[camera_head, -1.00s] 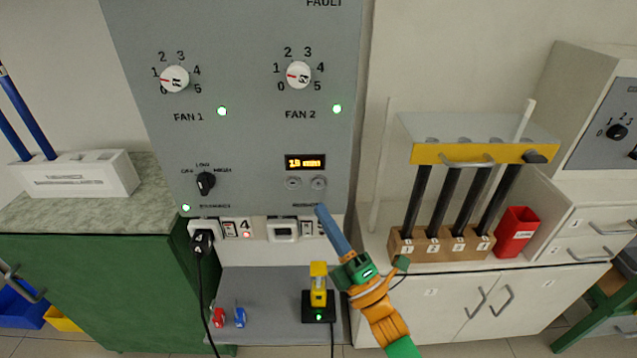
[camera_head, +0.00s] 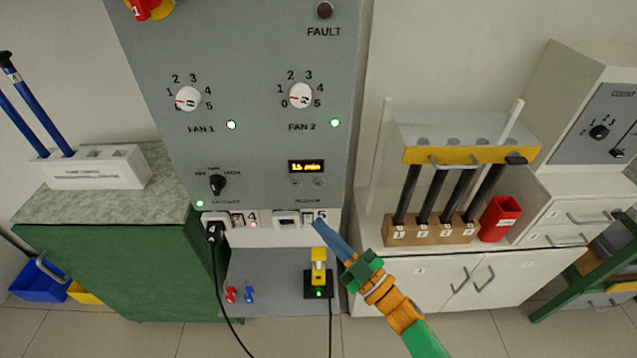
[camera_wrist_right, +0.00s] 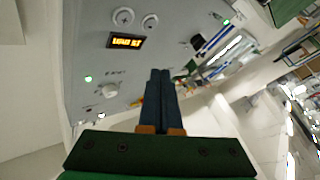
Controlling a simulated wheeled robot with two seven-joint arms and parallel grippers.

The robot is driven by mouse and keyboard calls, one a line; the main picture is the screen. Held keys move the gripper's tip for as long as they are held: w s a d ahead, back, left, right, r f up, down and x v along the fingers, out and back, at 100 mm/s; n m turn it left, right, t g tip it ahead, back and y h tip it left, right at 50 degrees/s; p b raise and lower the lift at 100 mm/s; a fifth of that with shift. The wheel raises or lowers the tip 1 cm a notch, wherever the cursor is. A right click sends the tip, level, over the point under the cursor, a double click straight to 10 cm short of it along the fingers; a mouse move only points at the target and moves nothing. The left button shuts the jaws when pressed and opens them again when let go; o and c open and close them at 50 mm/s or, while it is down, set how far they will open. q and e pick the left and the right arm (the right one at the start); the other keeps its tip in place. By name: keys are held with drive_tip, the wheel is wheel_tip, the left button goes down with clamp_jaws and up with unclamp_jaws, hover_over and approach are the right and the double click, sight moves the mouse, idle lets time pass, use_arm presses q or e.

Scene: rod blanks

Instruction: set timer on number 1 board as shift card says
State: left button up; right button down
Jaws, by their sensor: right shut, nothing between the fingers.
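The grey board (camera_head: 265,60) stands upright in the middle of the head view. Its lit amber timer display (camera_head: 307,167) seems to read 15 min, though the digits are small. Two round buttons (camera_head: 306,183) sit below the display. My right gripper (camera_head: 317,224) is shut and empty, its blue fingers below the buttons and apart from them. In the right wrist view the shut fingers (camera_wrist_right: 160,75) point toward the board, with the display (camera_wrist_right: 126,40) upside down and the buttons (camera_wrist_right: 136,19) above it. I see no readable shift card. My left gripper is out of view.
Fan dials (camera_head: 187,98) and a small selector knob (camera_head: 217,185) are on the board. A black plug (camera_head: 214,232) with a hanging cable and a yellow-topped device (camera_head: 318,268) are below. A tool rack (camera_head: 464,154) and a red bin (camera_head: 500,218) stand right.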

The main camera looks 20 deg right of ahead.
sight(318, 184)
drive_tip(key=w+d+b, duration=0.2)
drive_tip(key=w+b, duration=0.2)
drive_tip(key=w, duration=0.4)
drive_tip(key=shift+d, duration=0.15)
idle(1.8)
drive_tip(key=shift+w+d, duration=0.1)
drive_tip(key=shift+w, duration=0.3)
drive_tip(key=shift+w+d+b, duration=0.1)
drive_tip(key=shift+w+b, duration=0.2)
drive_tip(key=shift+b, duration=0.2)
idle(0.3)
drive_tip(key=shift+s+r, duration=0.1)
drive_tip(key=shift+s+a+p, duration=0.2)
drive_tip(key=shift+s+p, duration=0.35)
drive_tip(key=shift+s, duration=0.1)
